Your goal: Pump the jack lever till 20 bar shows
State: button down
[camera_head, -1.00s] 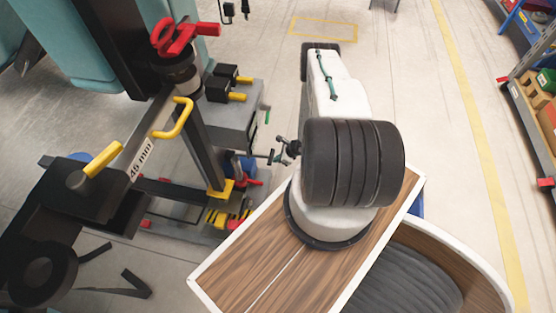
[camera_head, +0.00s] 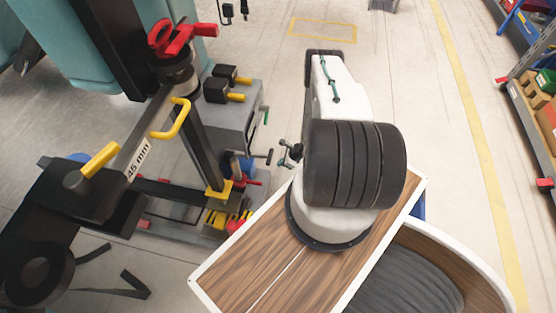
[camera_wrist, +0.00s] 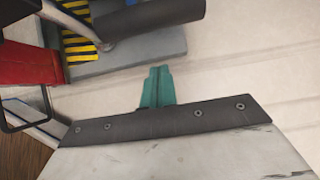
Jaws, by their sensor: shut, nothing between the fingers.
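My gripper (camera_head: 291,153) hangs beside my arm's white link in the head view, low in front of the jack area. In the wrist view its teal fingers (camera_wrist: 157,86) are shut with nothing between them. A dark bar with a rounded end, apparently the jack lever (camera_wrist: 152,18), lies ahead of the fingertips and apart from them. In the head view a short dark handle (camera_head: 262,156), perhaps the same lever, ends just left of my gripper. A red body (camera_wrist: 28,65), likely the jack, is at left in the wrist view. No pressure reading is legible.
A grey base with yellow-black stripes (camera_wrist: 82,22) lies near the fingers. A grey cabinet (camera_head: 228,124) and a dark post with a "45 mm" plate (camera_head: 140,160) stand at left. Shelving (camera_head: 530,110) is at far right. The floor between is clear.

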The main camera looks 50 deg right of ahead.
jog(key=v, duration=0.9)
jog(key=shift+r, duration=0.4)
jog(key=shift+d, duration=0.1)
dwell(0.3)
